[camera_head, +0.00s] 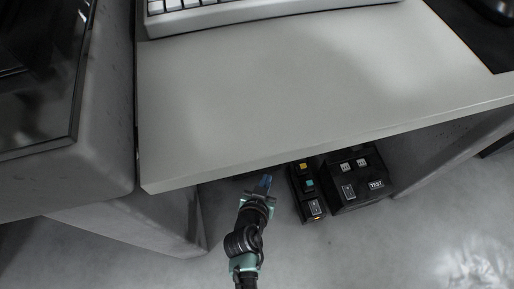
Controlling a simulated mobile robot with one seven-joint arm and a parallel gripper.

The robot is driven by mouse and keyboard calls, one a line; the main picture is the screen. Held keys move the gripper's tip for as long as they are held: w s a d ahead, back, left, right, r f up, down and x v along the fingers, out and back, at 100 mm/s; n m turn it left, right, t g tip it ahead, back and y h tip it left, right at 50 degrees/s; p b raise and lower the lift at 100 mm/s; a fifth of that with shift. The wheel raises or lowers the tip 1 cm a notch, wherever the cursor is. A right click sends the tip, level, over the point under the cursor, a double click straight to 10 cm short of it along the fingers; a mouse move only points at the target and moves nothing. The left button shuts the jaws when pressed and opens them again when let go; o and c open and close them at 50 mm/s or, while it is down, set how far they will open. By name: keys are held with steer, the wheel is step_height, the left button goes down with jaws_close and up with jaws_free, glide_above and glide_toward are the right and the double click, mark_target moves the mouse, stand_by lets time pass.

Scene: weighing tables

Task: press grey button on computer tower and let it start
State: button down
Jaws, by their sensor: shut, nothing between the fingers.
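My gripper (265,183) is shut and empty, with bluish fingertips pointing in under the front edge of the grey table. No computer tower or grey button can be made out for sure; the space under the tabletop past my fingertips is hidden. A black box (372,199) with pale labels, one reading TEST, stands on the floor right of my gripper, partly under the table. I cannot tell whether it is the tower.
The tabletop (290,95) overhangs the area in front of my gripper. A white keyboard (215,15) and a dark mat (470,30) lie on it. A grey cabinet or table with a dark glossy panel (40,75) stands at left. The floor (340,255) in front is clear.

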steer(key=w+a+b, duration=0.2)
steer(key=w, duration=0.4)
steer(key=shift+w, duration=0.2)
stand_by(1.9)
steer(key=shift+w+a, duration=0.15)
steer(key=shift+w, duration=0.25)
steer(key=shift+w+a+b, duration=0.15)
steer(key=shift+w+b, duration=0.2)
steer(key=shift+b, duration=0.05)
stand_by(0.4)
stand_by(0.4)
steer(key=shift+s+d+p, duration=0.25)
steer(key=shift+s+p, duration=0.1)
steer(key=shift+s, duration=0.4)
steer(key=shift+s, duration=0.1)
steer(key=s, duration=0.1)
steer(key=s+d+p, duration=0.1)
steer(key=s, duration=0.2)
steer(key=shift+s+d+p, duration=0.3)
